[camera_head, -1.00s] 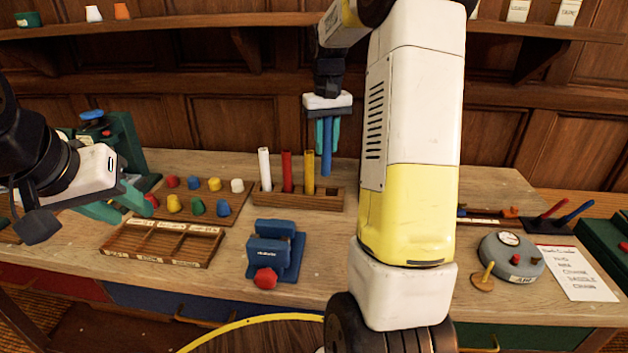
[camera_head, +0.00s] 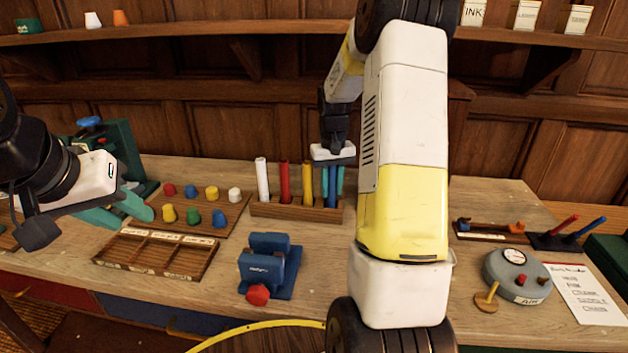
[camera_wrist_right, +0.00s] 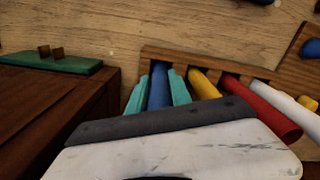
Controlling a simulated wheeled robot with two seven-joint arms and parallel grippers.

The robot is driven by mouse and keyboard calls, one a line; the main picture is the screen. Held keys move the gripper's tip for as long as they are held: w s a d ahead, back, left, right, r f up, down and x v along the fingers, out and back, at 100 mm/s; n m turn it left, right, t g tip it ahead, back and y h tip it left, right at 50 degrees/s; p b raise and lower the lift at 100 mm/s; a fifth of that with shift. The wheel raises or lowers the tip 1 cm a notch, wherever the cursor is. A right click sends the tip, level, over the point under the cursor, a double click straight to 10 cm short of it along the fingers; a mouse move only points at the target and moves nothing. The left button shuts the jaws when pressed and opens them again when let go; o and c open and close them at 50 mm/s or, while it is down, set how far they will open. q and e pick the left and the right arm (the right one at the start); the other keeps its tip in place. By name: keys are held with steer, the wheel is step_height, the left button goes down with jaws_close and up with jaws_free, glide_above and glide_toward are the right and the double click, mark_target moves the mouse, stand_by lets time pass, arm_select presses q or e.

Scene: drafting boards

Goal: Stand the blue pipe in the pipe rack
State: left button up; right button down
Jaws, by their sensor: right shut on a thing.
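The blue pipe (camera_head: 332,187) is upright between the teal fingers of my right gripper (camera_head: 333,178), which is shut on it. Its lower end is at the right end of the wooden pipe rack (camera_head: 270,209), beside the yellow pipe (camera_head: 307,184). In the right wrist view the blue pipe (camera_wrist_right: 159,88) runs down between the fingers to the last slot of the rack (camera_wrist_right: 185,58); I cannot tell how deep it sits. White (camera_head: 262,180) and red (camera_head: 284,181) pipes stand in the rack to the left. My left gripper (camera_head: 128,210) is at the left; its fingers are partly hidden.
A peg board (camera_head: 235,215) with several coloured pegs and a divided tray (camera_head: 120,248) lie left of the rack. A blue device (camera_head: 285,262) with a red knob stands in front. A round grey gauge (camera_head: 517,275) sits at the right.

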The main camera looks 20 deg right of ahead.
steer(key=shift+f, duration=0.15)
steer(key=c, duration=1.2)
jaws_free()
steer(key=shift+o, duration=0.2)
step_height(320, 180, up, 12)
steer(key=shift+a+r, duration=0.1)
steer(key=s+a+r+t, duration=0.1)
steer(key=s+a+r, duration=0.2)
steer(key=s, duration=0.2)
steer(key=s+a+r+t+y, duration=0.1)
steer(key=s+a+r+t, duration=0.1)
steer(key=s+a+r, duration=0.3)
steer(key=s+a+t, duration=0.1)
steer(key=s+a, duration=0.1)
steer(key=s, duration=0.4)
steer(key=s+a+f+n+t+y, duration=0.1)
steer(key=s+a+t, duration=0.1)
steer(key=s, duration=0.6)
steer(key=shift+s+a+f, duration=0.2)
steer(key=shift+s+a, duration=0.15)
steer(key=shift+a, duration=0.4)
